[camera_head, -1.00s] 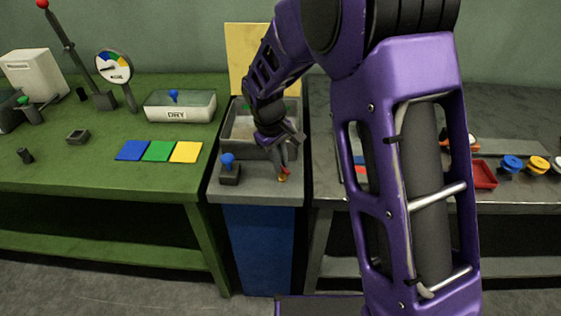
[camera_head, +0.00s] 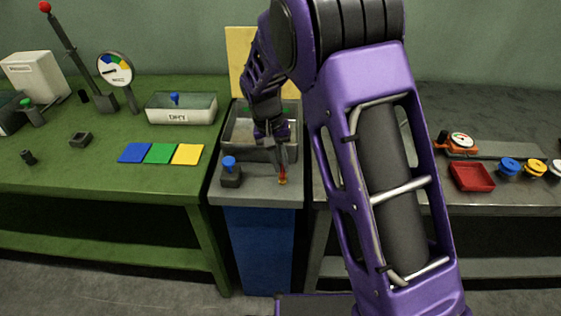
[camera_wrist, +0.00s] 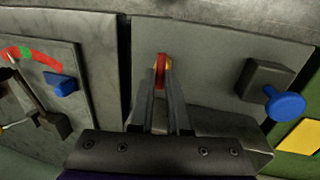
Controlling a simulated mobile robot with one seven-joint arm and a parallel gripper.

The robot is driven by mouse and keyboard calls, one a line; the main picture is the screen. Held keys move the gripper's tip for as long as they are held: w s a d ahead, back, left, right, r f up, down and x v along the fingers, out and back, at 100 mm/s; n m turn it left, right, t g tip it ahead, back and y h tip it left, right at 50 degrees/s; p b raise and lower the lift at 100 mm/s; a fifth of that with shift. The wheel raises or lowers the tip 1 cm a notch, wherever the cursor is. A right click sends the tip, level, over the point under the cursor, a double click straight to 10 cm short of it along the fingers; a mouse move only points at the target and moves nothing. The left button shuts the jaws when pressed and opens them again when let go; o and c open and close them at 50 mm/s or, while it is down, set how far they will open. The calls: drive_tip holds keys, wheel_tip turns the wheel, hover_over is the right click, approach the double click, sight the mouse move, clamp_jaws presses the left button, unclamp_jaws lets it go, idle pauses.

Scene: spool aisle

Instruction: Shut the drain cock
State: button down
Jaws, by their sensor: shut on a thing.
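The drain cock (camera_head: 283,182) is a small brass fitting with a red handle at the front of the grey ledge before the sink basin. In the wrist view its red handle (camera_wrist: 160,76) stands between my fingertips, with a bit of brass beside it. My gripper (camera_head: 283,168) reaches down over the ledge, and its fingers are shut on the red handle. The fingers also show in the wrist view (camera_wrist: 161,88) and hide part of the cock. The handle's exact angle to the cock's body is hard to tell.
A blue knob on a grey block (camera_head: 230,170) stands left of the cock on the same ledge. The sink basin (camera_head: 236,150) lies behind. A green bench (camera_head: 60,170) is at left. A grey bench at right holds a red tray (camera_head: 472,177) and several coloured knobs.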

idle(0.3)
drive_tip(key=c, duration=0.9)
unclamp_jaws()
drive_tip(key=shift+r, duration=0.15)
drive_tip(key=a+r, duration=0.1)
drive_tip(key=r, duration=0.4)
drive_tip(key=a+r+p, duration=0.1)
drive_tip(key=r, duration=0.5)
drive_tip(key=a+r+p, duration=0.1)
drive_tip(key=r, duration=0.5)
drive_tip(key=shift+w+a, duration=0.1)
drive_tip(key=shift+a, duration=0.1)
